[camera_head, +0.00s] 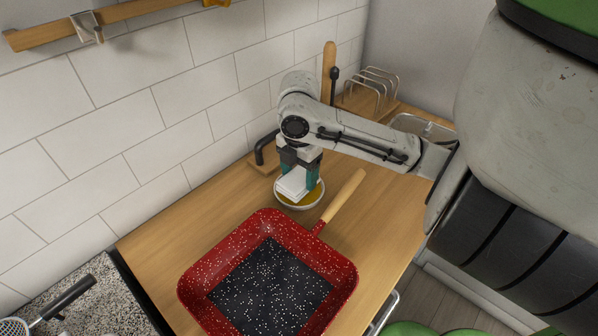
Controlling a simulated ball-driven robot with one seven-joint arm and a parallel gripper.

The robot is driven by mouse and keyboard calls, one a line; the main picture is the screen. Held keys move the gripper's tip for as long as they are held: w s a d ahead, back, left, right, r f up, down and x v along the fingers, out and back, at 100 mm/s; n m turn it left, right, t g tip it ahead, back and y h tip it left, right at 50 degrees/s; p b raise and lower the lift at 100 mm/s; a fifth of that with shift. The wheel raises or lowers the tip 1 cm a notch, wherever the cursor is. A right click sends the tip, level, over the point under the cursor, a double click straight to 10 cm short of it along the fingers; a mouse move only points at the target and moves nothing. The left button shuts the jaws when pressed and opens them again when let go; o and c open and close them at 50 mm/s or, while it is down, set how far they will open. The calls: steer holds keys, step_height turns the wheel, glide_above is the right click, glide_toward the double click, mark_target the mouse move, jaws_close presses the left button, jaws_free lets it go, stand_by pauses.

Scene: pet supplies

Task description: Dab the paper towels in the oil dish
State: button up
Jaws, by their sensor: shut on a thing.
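My gripper (298,172) is at the back of the wooden counter, pointing down and shut on the white folded paper towels (292,186). The towels are at a tilt, with their lower part inside the rim of the oil dish (301,206). The dish is a small round pale bowl with yellow oil (313,195) showing at the right of the towels. The gripper and towels hide the back of the dish. I cannot tell from this view whether the towels touch the oil.
A red speckled square pan (267,220) stands in front of the dish, its wooden handle (343,196) passing close by on the right. A wire rack (372,88) stands behind. The tiled wall (180,115) is close on the left.

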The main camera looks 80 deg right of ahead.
mark_target(299, 177)
steer(key=shift+f+b, duration=0.6)
steer(key=shift+f, duration=0.05)
stand_by(1.9)
steer(key=shift+r+p, duration=2.7)
steer(key=shift+r, duration=0.9)
steer(key=shift+r, duration=0.1)
